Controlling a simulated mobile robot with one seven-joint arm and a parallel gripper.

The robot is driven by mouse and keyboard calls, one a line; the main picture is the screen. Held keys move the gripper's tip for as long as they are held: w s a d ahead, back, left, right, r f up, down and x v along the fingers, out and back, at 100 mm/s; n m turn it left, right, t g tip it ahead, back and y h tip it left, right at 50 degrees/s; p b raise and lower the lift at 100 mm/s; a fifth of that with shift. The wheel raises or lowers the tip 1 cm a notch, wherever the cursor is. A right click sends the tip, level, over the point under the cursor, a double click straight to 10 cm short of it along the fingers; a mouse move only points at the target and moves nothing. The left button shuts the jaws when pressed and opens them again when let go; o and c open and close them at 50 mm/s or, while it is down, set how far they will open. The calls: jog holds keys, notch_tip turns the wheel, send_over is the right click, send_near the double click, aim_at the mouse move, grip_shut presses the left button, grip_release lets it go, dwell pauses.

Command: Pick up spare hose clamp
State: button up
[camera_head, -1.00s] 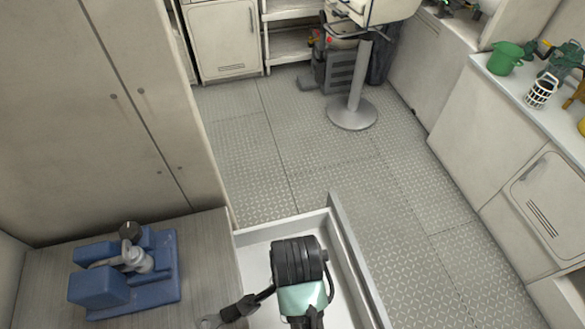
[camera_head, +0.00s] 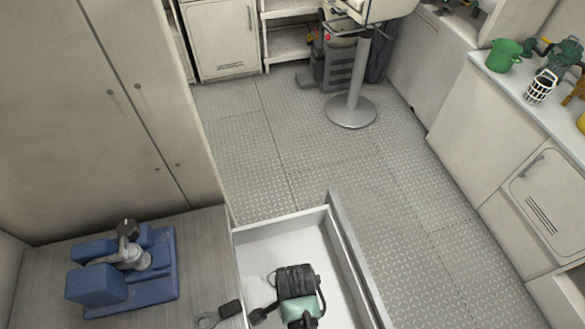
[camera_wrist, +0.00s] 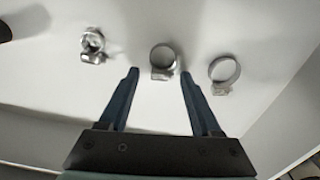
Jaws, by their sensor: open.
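In the wrist view, three silver ring-shaped hose clamps lie on a white surface: a left clamp (camera_wrist: 92,45), a middle clamp (camera_wrist: 162,60) and a right clamp (camera_wrist: 223,74). My gripper (camera_wrist: 159,72) is open, with its two blue fingers apart. The middle clamp shows between the fingertips, near their ends; I cannot tell whether the fingers are down to its height. The left and right clamps lie outside the fingers. No mark shows which one is the spare. In the head view my arm reaches into the open drawer and hides the fingers.
The open white drawer (camera_head: 338,262) has raised walls around my arm. A dark object (camera_wrist: 26,22) lies left of the clamps. A worktop (camera_head: 205,280) beside the drawer holds a blue fixture (camera_head: 122,270) and a dark-handled tool (camera_head: 220,314). Patterned floor (camera_head: 300,160) lies clear beyond.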

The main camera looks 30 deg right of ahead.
jog(key=shift+f, duration=0.25)
grip_shut()
dwell(0.3)
